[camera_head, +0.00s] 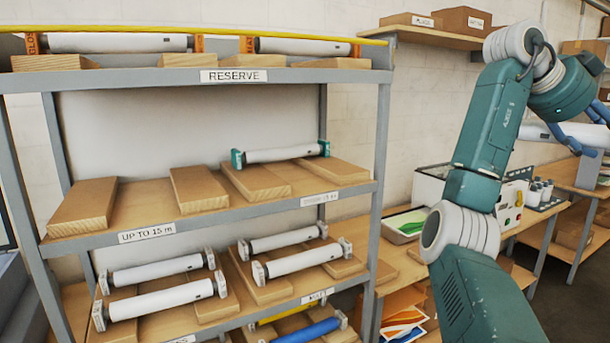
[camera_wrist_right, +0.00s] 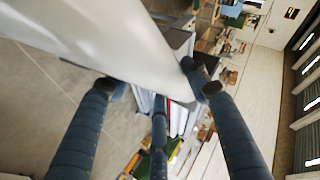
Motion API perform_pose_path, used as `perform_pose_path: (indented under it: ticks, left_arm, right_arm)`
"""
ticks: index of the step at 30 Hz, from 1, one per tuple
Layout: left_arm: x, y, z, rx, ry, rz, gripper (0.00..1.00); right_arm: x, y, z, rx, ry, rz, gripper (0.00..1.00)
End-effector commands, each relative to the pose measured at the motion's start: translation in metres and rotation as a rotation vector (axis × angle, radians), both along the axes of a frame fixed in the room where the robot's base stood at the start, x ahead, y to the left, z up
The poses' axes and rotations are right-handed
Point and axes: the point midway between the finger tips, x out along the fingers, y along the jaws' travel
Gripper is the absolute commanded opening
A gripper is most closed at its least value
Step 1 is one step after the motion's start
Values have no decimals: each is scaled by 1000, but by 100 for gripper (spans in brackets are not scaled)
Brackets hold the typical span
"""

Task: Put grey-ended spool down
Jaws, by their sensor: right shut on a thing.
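My right gripper (camera_head: 592,135) is at the right edge of the head view, far to the right of the rack, with blue fingers around a white spool (camera_head: 540,132). In the right wrist view the fingers (camera_wrist_right: 155,85) close on this white roll (camera_wrist_right: 110,35), which fills the top of the picture. Its end caps are out of view, so their colour cannot be told. Several white spools with grey ends (camera_head: 160,299) lie on the lower shelf. My left gripper is not in view.
The rack's middle shelf (camera_head: 150,212) holds wooden blocks and one green-ended spool (camera_head: 282,154); its left blocks are empty. The top shelf, labelled RESERVE, holds orange-ended spools (camera_head: 120,42). A bench with a laminator (camera_head: 510,205) and a tray (camera_head: 405,225) stands right of the rack.

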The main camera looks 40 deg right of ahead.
Motion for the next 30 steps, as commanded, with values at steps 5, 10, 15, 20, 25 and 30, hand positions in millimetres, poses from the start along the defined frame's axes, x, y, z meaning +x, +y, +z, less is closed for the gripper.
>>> perform_pose_path:
  ticks: [5, 10, 15, 20, 25, 30]
  left_arm:
    - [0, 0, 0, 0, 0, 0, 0]
    - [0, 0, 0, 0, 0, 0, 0]
    - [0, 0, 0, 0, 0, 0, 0]
    - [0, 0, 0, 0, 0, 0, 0]
    - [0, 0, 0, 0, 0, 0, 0]
    - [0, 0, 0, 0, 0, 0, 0]
  right_arm:
    - [36, 2, -9, -2, 3, 63, 1]
    - [83, 9, -23, -1, 2, 148, 1]
    - [148, 25, -42, 0, 1, 268, 1]
    - [237, 63, -68, 4, 1, 435, 1]
    - [326, 122, -94, 5, -2, 622, 1]
    - [390, 184, -112, 6, -3, 774, 1]
